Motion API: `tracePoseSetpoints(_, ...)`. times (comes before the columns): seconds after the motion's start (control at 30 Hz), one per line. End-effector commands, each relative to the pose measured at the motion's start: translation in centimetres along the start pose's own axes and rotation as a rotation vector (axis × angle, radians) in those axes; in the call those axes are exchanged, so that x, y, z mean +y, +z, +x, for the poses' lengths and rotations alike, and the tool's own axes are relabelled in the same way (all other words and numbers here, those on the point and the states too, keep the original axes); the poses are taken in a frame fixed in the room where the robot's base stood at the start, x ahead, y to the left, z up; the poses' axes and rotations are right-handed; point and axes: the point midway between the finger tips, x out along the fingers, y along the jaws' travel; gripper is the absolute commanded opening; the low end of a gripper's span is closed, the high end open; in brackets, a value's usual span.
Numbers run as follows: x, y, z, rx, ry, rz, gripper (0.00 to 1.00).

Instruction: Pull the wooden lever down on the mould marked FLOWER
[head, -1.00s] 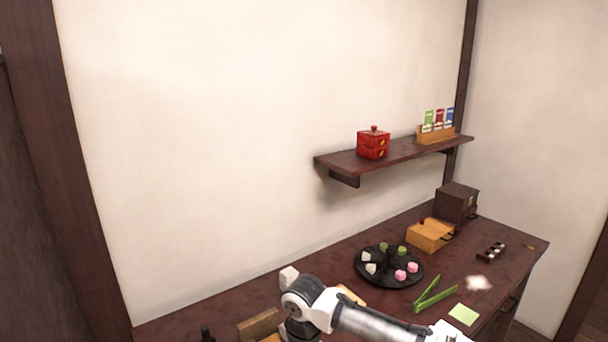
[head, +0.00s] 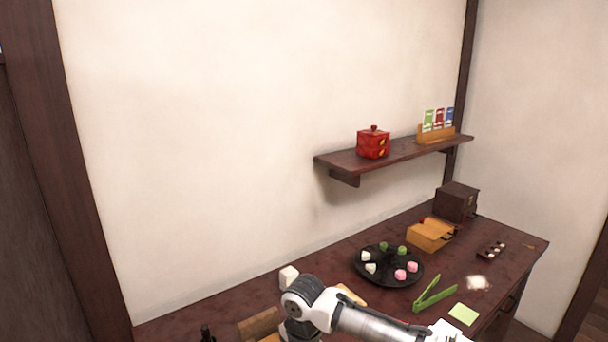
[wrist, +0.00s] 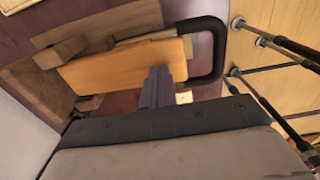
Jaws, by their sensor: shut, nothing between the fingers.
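In the wrist view, my gripper (wrist: 157,72) is shut and empty. Its fingertips are at the lower right part of an orange wooden piece (wrist: 110,72); I cannot tell whether they touch it. A black U-shaped handle (wrist: 221,48) is at that piece's right end. Brown wooden parts (wrist: 62,52) cross its left end. No FLOWER marking is readable, and I cannot tell which part is the lever. In the head view, a brown wooden block (head: 258,324) shows at the bottom, partly hidden by my arm. My gripper is outside that view.
A black round tray (head: 362,281) of sweets, green tongs (head: 430,296), an orange box (head: 430,236) and a dark box (head: 457,202) stand on the table. A shelf (head: 340,160) is above. Dark rods (wrist: 275,95) show at right in the wrist view.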

Motion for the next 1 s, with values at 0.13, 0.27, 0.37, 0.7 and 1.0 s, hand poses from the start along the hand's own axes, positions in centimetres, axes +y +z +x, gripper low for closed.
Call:
tracePoseSetpoints(0.13,-0.01,0.00,0.22,0.001,0.000,0.000,0.00)
tracePoseSetpoints(0.27,-0.02,0.00,0.32,0.001,-0.001,0.000,0.00)
tracePoseSetpoints(0.37,-0.01,0.00,0.36,0.001,-0.001,0.000,0.00)
tracePoseSetpoints(0.7,0.00,0.01,0.73,0.000,0.000,0.000,0.00)
tracePoseSetpoints(1.0,-0.02,-0.01,1.03,0.002,-0.001,0.001,0.00)
